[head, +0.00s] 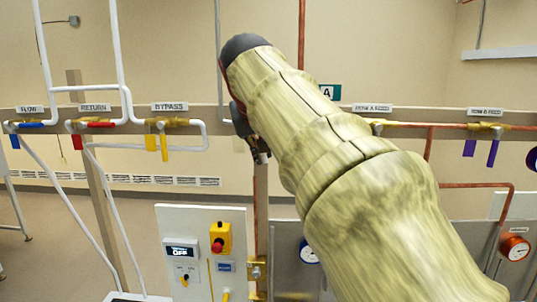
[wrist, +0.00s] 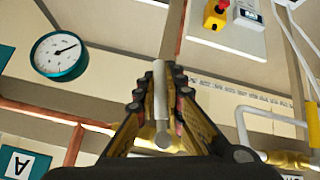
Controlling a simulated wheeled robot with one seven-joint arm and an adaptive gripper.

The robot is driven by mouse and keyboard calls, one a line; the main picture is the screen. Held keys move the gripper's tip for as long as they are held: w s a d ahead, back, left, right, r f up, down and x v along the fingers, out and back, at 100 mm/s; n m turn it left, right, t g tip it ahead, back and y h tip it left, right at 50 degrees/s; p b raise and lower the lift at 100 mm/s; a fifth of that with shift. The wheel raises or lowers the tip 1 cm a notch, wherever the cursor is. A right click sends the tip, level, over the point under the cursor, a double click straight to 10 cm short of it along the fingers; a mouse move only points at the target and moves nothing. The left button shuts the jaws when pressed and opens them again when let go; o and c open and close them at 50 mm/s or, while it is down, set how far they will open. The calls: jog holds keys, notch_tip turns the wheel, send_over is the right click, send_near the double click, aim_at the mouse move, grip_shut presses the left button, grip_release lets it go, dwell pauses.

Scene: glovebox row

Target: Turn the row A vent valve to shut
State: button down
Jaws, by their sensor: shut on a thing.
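My gripper (wrist: 160,98) is shut on a pale grey lever (wrist: 160,85), seen end-on between the two fingers in the wrist view. Brass valve parts (wrist: 150,138) show behind the fingers. In the head view my gripper (head: 258,150) reaches the wall rail just left of the teal A sign (head: 330,92), and my arm hides most of the valve there. The A sign also shows in the wrist view (wrist: 20,164). I cannot read a vent label, and the lever's exact angle is hard to tell.
Left on the rail are the flow (head: 30,124), return (head: 95,123) and bypass (head: 160,140) valves. A purple-handled valve (head: 485,140) is at right. A panel with a red emergency button (head: 218,245) stands below. A round gauge (wrist: 60,55) is near the gripper.

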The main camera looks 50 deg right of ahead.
jog(key=shift+w+a+f+m+t+y+b, duration=0.35)
jog(key=shift+w+m+t+y+b, duration=0.2)
jog(key=shift+t, duration=0.25)
jog(key=c, duration=1.9)
grip_release()
jog(key=shift+a+r, duration=0.1)
jog(key=shift+r, duration=0.1)
jog(key=shift+r, duration=0.1)
jog(key=v, duration=1.1)
jog(key=shift+s+a+r, duration=0.15)
jog(key=shift+s+r, duration=0.05)
jog(key=shift+s, duration=0.1)
